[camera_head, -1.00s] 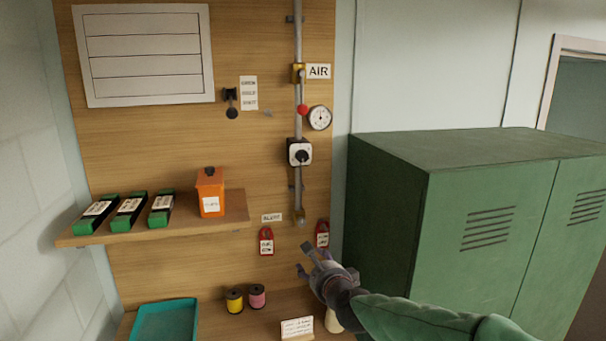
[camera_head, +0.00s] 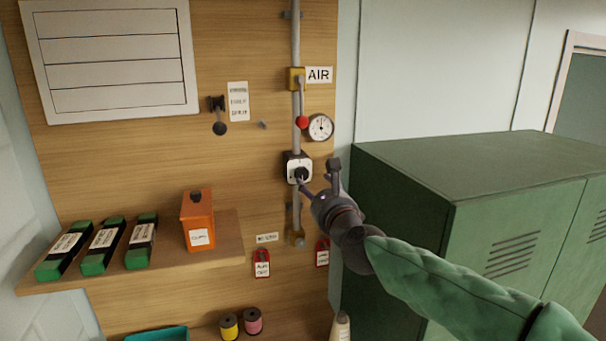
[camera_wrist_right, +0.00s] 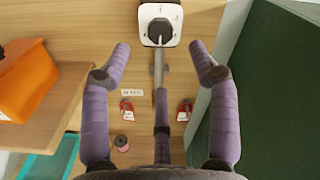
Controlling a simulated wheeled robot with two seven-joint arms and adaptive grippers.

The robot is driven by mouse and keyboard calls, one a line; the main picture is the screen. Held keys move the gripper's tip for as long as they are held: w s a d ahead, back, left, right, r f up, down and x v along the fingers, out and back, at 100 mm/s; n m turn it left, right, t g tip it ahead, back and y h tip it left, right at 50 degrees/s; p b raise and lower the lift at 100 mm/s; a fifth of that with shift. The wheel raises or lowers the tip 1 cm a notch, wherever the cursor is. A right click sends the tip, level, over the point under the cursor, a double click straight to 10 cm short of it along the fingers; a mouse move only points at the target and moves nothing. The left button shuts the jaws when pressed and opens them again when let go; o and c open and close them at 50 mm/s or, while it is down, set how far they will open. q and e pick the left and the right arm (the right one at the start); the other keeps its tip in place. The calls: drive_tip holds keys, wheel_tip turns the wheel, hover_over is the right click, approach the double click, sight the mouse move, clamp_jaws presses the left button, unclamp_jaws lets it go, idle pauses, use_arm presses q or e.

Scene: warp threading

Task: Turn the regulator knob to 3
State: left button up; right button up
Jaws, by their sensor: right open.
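The regulator knob (camera_head: 301,174) is a black knob on a white square dial plate, mounted on the grey pipe on the wooden wall. My right gripper (camera_head: 318,178) is open and empty, just right of and slightly below the knob. My left gripper is not in view.
A red-knobbed valve lever (camera_head: 302,122) and a gauge (camera_head: 320,127) sit just above the regulator. A green locker (camera_head: 400,215) stands close on the right. A shelf (camera_head: 228,262) with an orange box (camera_head: 198,222) is at the left.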

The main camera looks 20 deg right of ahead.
sight(302, 174)
drive_tip(key=w, duration=0.5)
drive_tip(key=w+p, duration=0.1)
drive_tip(key=w, duration=0.3)
drive_tip(key=shift+w+a+f+p, duration=0.2)
drive_tip(key=shift+w+p, duration=0.1)
drive_tip(key=shift+w, duration=0.05)
drive_tip(key=shift+s, duration=0.15)
drive_tip(key=shift+r, duration=0.1)
drive_tip(key=c, duration=1.1)
